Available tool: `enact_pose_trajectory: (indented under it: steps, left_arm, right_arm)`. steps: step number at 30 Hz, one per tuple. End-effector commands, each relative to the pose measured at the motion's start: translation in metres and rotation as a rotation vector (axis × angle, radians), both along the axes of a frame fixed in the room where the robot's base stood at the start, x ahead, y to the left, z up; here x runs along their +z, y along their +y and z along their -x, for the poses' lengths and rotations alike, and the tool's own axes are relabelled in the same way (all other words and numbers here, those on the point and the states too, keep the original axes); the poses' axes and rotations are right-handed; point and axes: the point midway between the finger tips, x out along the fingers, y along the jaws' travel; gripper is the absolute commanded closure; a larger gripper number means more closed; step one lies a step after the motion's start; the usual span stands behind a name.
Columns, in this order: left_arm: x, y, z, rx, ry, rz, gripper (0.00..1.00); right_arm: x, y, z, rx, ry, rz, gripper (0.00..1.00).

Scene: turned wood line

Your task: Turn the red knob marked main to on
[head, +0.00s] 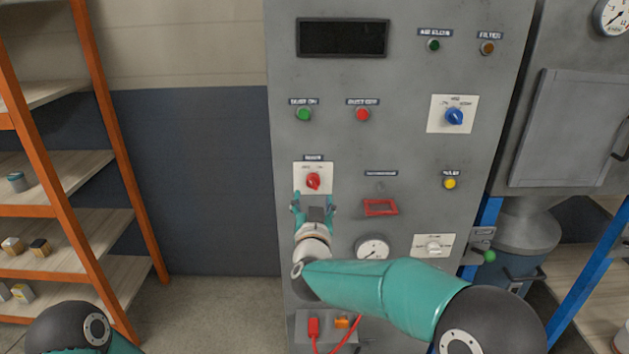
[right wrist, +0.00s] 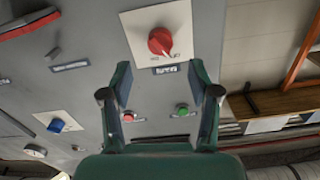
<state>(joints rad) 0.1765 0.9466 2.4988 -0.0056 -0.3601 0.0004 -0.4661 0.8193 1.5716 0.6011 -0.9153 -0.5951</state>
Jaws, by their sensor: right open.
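The red knob (head: 313,181) sits on a white plate (head: 301,178) on the grey cabinet, under a small dark label. In the right wrist view the red knob (right wrist: 160,41) shows on its white plate (right wrist: 187,17), beyond the fingers. My right gripper (head: 314,200) is open and empty, just below the knob in the head view. The two fingers (right wrist: 162,72) stand apart in the right wrist view, and I see no contact with the knob. My left gripper is out of view; only a dark joint of my left arm shows at the lower left.
Around the knob are a green button (head: 304,114), a red button (head: 362,114), a blue knob (head: 454,116), a red frame (head: 380,207) and a gauge (head: 372,248). A red cable (head: 347,334) hangs low. An orange shelf rack (head: 122,160) stands left.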

Motion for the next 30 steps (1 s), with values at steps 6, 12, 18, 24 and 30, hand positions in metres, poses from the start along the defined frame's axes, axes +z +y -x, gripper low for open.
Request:
enact_pose_trajectory:
  steps: [6, 12, 18, 24, 30]
  left_arm:
    - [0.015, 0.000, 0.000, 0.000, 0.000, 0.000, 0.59]
    - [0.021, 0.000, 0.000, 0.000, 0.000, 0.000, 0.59]
    - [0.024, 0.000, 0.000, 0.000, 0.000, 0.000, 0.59]
    - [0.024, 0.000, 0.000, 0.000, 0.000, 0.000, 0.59]
    - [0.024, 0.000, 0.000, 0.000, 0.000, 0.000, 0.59]
  right_arm:
    - [0.001, 0.000, -0.040, -0.001, 0.001, 0.000, 0.39]
    - [0.001, 0.000, -0.062, -0.001, 0.001, 0.001, 0.39]
    - [0.000, 0.000, -0.071, 0.000, 0.000, 0.000, 0.39]
    - [-0.001, -0.001, -0.072, 0.000, 0.001, 0.001, 0.39]
    - [-0.001, -0.001, -0.072, -0.001, 0.001, 0.001, 0.55]
